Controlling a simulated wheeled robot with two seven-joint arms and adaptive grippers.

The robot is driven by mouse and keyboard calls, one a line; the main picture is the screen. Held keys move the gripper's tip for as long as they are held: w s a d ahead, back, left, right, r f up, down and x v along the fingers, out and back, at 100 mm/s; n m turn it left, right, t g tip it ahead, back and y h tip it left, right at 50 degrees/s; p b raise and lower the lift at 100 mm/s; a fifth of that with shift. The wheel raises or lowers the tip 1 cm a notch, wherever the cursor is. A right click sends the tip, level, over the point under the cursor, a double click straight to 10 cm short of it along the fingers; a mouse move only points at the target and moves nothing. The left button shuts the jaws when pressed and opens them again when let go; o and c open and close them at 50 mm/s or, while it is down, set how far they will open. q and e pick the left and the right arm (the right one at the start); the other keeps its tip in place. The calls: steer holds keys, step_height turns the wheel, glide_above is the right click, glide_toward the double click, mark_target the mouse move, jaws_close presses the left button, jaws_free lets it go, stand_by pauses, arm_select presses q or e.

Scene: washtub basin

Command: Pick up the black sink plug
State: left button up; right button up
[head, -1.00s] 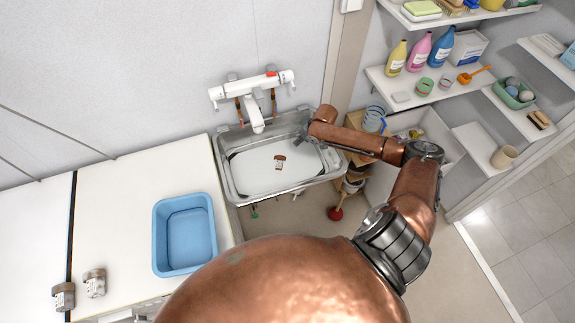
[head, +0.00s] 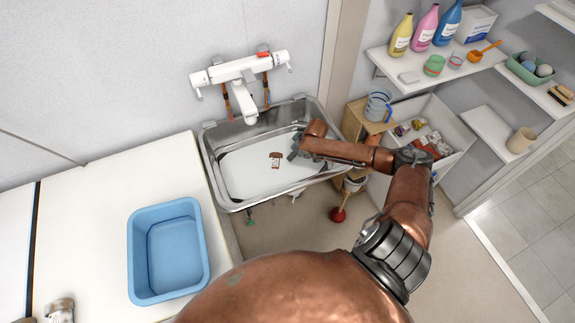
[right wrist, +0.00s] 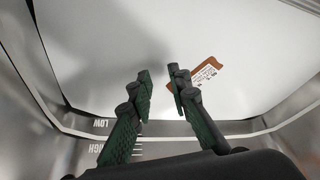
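I cannot make out a black sink plug in either view. My right gripper (head: 297,148) is inside the metal sink basin (head: 222,190), over its right part. In the right wrist view the two dark fingers (right wrist: 160,84) are apart with nothing between them, above the white basin floor. A brown piece with a white printed label (head: 275,160) lies on the floor, left of the gripper in the head view. It also shows in the right wrist view (right wrist: 209,70), just beyond the right finger and partly hidden by it.
A white tap (head: 241,85) stands over the back of the basin. A blue tub (head: 140,270) sits on the white counter (head: 90,220) at left. A blue-handled jug (head: 377,104) and stocked shelves (head: 410,63) are at right. The basin walls close around the gripper.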

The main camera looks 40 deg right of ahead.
steer(key=b+x, duration=0.1)
steer(key=x, duration=0.5)
steer(key=shift+f+b, duration=0.3)
steer(key=shift+c, duration=0.5)
jaws_close()
